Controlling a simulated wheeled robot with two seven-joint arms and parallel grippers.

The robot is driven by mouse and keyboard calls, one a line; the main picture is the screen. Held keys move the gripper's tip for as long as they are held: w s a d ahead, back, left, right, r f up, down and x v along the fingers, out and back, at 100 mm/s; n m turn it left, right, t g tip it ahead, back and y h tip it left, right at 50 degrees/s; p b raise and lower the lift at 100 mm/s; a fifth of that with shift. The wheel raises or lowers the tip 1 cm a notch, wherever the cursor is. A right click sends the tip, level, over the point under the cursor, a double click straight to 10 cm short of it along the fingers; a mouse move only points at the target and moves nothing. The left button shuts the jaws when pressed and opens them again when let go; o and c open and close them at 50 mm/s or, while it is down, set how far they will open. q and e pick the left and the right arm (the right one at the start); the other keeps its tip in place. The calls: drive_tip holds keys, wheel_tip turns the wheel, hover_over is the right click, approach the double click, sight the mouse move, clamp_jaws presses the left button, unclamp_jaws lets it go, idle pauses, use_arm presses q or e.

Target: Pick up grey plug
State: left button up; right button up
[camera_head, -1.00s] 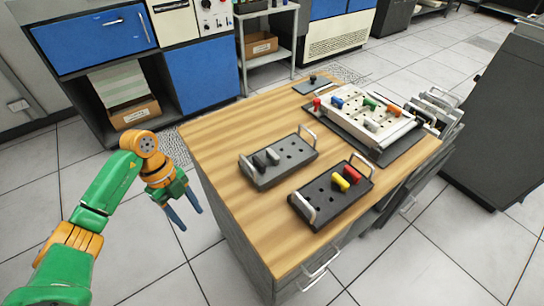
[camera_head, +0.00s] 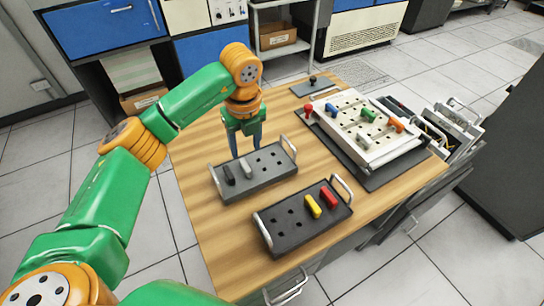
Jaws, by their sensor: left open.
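A grey plug (camera_head: 247,169) stands in the dark grey tray (camera_head: 276,174) on the wooden table, just right of a black plug (camera_head: 229,175). My left gripper (camera_head: 246,152) is open and empty, with its blue fingers pointing down at the tray's far edge. The fingertips appear just behind and above the grey plug, apart from it; their exact height is hard to tell. My right gripper is not in view.
A black tray (camera_head: 279,229) in front holds a yellow plug (camera_head: 313,206) and a red plug (camera_head: 329,196). A white board (camera_head: 376,148) with several coloured plugs lies at right. Wood is bare left of the trays.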

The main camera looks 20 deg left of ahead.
sight(245, 165)
use_arm(q)
drive_tip(key=f+p, duration=0.1)
drive_tip(key=a+f+p, duration=0.1)
drive_tip(key=f, duration=0.1)
drive_tip(key=shift+s+f, duration=0.15)
drive_tip(key=shift+s, duration=0.05)
wheel_tip(245, 165, down, 3)
drive_tip(key=shift+w, duration=0.1)
drive_tip(key=shift+w+f, duration=0.2)
drive_tip(key=shift+f, duration=0.05)
drive_tip(key=shift+s, duration=0.1)
drive_tip(key=c, duration=0.8)
clamp_jaws()
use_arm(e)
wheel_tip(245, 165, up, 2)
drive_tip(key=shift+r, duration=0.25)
